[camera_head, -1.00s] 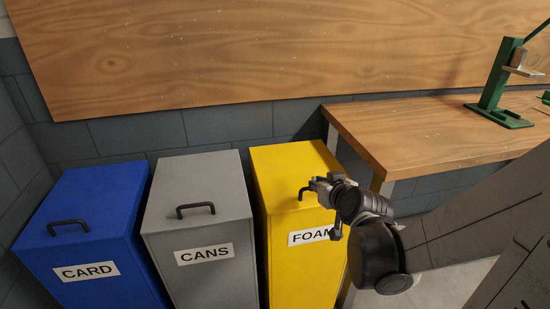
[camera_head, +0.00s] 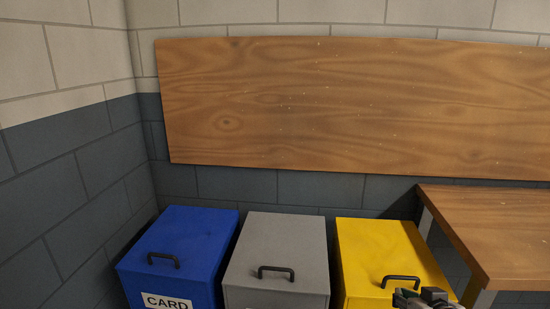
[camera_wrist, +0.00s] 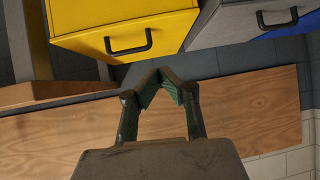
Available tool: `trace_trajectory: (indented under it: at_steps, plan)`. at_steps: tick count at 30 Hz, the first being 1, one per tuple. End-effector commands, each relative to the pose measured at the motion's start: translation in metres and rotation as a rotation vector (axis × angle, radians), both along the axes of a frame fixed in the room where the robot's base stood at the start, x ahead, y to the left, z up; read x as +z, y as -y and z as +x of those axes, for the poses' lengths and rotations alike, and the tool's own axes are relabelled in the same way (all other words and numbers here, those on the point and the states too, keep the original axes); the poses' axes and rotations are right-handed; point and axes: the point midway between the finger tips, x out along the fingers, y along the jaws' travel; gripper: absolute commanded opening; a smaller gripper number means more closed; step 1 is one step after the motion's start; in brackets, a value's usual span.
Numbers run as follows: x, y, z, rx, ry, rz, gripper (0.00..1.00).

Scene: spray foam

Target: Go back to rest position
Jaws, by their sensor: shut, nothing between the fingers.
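My gripper (camera_wrist: 161,76) is shut and empty, its two fingertips meeting in the wrist view. In the head view, only the top of my gripper (camera_head: 424,297) shows at the bottom edge, in front of the yellow bin (camera_head: 375,250). The rest of my arm is out of that view. The wrist view looks upside down, with the yellow bin (camera_wrist: 115,14) at its top, apart from the fingertips. The bin's lid is closed.
A blue bin (camera_head: 190,238) marked CARD and a grey bin (camera_head: 275,238) stand left of the yellow one, lids closed. A wooden workbench (camera_head: 490,220) is at the right. A wooden board (camera_head: 350,105) hangs on the block wall.

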Motion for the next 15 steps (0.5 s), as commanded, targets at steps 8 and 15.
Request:
trace_trajectory:
  at_steps: [8,15]
  plan:
    - [0.053,-0.054,-0.015,0.080,-0.184,0.015,0.00]
    - [0.098,-0.081,-0.048,0.090,-0.320,-0.009,0.00]
